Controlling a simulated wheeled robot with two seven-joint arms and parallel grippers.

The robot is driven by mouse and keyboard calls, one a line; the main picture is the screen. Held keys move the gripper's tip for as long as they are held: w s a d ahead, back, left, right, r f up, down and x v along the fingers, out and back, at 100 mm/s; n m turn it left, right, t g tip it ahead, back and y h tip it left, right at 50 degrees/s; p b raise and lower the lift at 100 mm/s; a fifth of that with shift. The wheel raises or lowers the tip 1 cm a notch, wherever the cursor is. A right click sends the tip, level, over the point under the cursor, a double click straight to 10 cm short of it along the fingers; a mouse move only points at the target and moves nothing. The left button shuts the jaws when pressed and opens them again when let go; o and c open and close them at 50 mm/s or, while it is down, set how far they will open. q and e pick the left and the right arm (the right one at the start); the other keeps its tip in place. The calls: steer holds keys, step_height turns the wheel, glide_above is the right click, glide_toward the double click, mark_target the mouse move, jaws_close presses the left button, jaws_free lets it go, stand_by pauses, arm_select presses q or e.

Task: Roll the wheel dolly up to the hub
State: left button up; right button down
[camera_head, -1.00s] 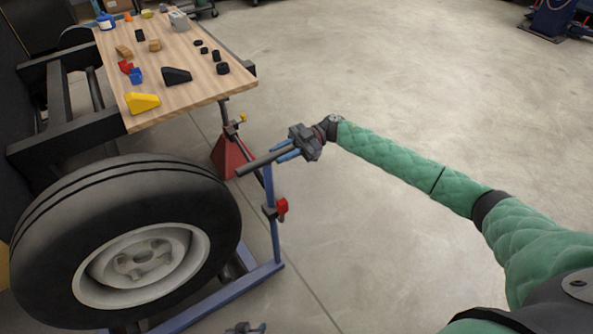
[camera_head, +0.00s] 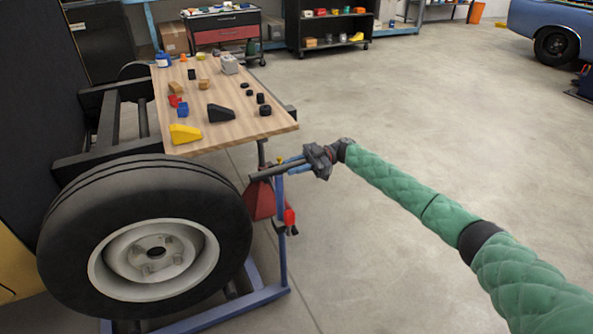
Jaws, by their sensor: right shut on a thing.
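The wheel, a large black tyre on a pale rim (camera_head: 204,272), stands upright on the blue wheel dolly (camera_head: 255,300) at the lower left. The dolly has a blue upright post with a dark handle bar (camera_head: 268,174) and a red clamp. My right gripper (camera_head: 303,165) is shut on the handle bar, to the right of the wheel. The hub on the dark chassis frame (camera_head: 110,158) cannot be made out; the tyre covers that part of the frame. My left gripper is not in view.
A wooden worktop (camera_head: 222,142) with wedges, blocks and small parts lies just beyond the tyre. A red stand (camera_head: 260,201) is close behind the dolly post. A tool cart (camera_head: 225,30), shelf and blue car (camera_head: 550,25) are far back.

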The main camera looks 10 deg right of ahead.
steer(key=shift+w+r, duration=0.25)
steer(key=shift+r, duration=0.05)
steer(key=c, duration=1.4)
jaws_free()
steer(key=shift+o, duration=1)
steer(key=shift+w+a+f, duration=0.1)
steer(key=shift+f, duration=0.15)
steer(key=v, duration=0.7)
steer(key=shift+d+b, duration=0.4)
steer(key=shift+b, duration=0.05)
steer(key=shift+w, duration=0.1)
